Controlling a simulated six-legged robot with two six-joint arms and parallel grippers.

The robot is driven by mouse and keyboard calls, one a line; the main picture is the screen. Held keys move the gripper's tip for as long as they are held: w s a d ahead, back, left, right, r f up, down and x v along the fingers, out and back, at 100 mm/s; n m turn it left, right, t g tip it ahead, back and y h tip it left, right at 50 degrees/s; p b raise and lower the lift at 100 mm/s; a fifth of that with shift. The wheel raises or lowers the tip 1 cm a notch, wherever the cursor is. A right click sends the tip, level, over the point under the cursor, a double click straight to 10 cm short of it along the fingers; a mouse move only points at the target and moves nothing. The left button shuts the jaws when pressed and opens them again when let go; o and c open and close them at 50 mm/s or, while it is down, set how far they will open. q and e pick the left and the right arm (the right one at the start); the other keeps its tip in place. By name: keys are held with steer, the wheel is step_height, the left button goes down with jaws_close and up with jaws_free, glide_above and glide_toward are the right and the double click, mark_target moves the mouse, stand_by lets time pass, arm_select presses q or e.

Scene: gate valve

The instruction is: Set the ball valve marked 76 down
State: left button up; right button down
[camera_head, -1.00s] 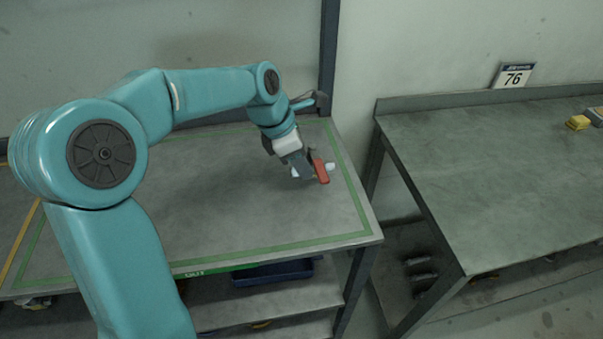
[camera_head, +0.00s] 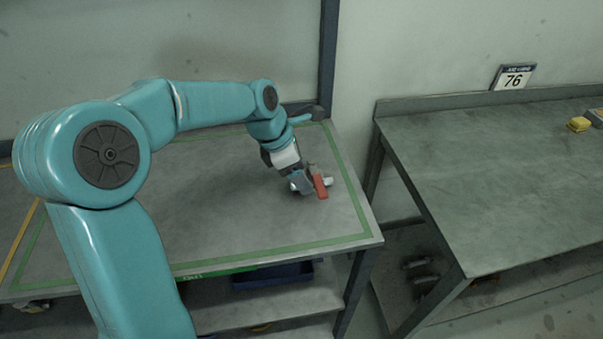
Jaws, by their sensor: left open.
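The ball valve (camera_head: 320,186) has a red handle and a pale metal body. It is at the right part of the left table's top, inside the green outline, and appears to rest on the surface. My left gripper (camera_head: 306,182) is open, with its fingers right at the valve, partly hiding its body. I cannot tell whether the fingers touch it. A sign marked 76 (camera_head: 513,78) stands at the back edge of the right table. My right gripper is not in view.
The left table (camera_head: 240,225) has a green border line and clear grey surface around the valve. A blue bin (camera_head: 272,275) sits on the shelf below. The right table (camera_head: 490,160) is mostly bare, with a yellow object (camera_head: 578,124) at its far right. A gap separates the tables.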

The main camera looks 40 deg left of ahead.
arm_select(q)
steer(key=v, duration=1.1)
steer(key=shift+p, duration=0.45)
